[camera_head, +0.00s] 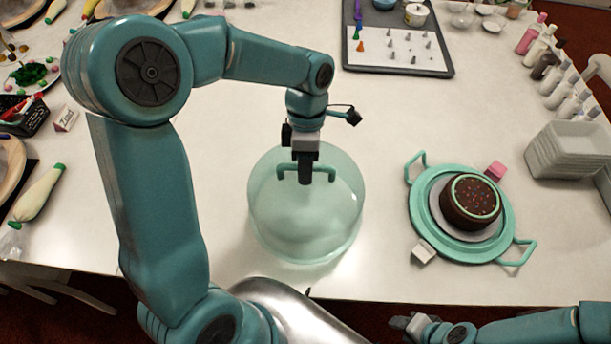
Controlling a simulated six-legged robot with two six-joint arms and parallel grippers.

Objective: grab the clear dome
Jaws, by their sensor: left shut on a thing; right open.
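The clear dome (305,220) is a pale green see-through cover in the middle of the white table, with a teal handle on top. My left gripper (305,178) points down from above and is shut on the dome's handle. I cannot tell whether the dome's rim touches the table. My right gripper (408,326) is low at the bottom of the view, by the table's front edge, open and apart from the dome.
A teal turntable (425,224) with two handles stands right of the dome and bears a chocolate cake (470,203). White trays (570,152) are stacked at the right. A grey tray (440,65) with piping tips lies at the back. Bare table lies between dome and turntable.

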